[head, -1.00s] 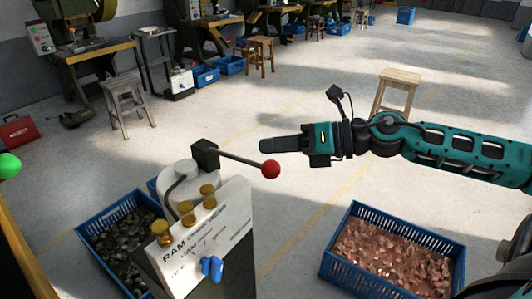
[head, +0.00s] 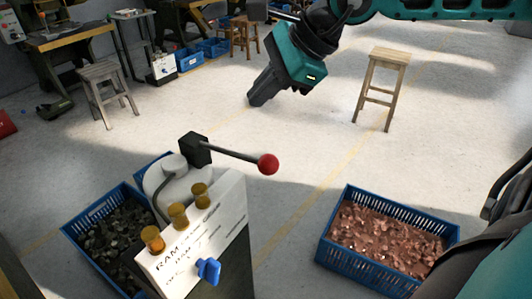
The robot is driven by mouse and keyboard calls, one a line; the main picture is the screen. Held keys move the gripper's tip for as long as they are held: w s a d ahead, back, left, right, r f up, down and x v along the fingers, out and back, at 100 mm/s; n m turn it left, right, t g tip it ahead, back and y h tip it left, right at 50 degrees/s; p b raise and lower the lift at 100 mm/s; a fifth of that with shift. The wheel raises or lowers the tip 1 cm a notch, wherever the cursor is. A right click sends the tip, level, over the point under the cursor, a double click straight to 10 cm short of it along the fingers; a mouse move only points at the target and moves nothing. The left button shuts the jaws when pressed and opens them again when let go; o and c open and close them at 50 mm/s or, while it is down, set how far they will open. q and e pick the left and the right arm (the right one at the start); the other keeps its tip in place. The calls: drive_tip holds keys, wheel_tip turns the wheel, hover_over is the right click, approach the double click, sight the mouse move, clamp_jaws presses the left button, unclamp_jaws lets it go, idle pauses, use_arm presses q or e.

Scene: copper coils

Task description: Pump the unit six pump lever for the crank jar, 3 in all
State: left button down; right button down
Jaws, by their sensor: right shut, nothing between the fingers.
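The pump lever (head: 235,153) is a thin dark rod with a red ball (head: 268,164) at its end. It runs from a black block (head: 195,149) on top of the white pump unit (head: 207,232), pointing right and slightly down. The unit's face carries several brass knobs, a blue handle (head: 208,269) and partly legible "RAM" lettering. My right gripper (head: 257,99) is shut and empty, tilted down, above and apart from the red ball in the picture. My left gripper is not in view. The crank jar cannot be made out.
A blue crate of copper pieces (head: 330,257) stands at right, a blue crate of dark pieces (head: 75,236) at left. A wooden stool (head: 390,58) and a grey stool (head: 99,73) stand on the floor. The floor between them is clear.

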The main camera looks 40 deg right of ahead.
sight(268, 156)
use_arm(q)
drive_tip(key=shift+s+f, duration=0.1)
use_arm(e)
drive_tip(key=shift+f, duration=0.1)
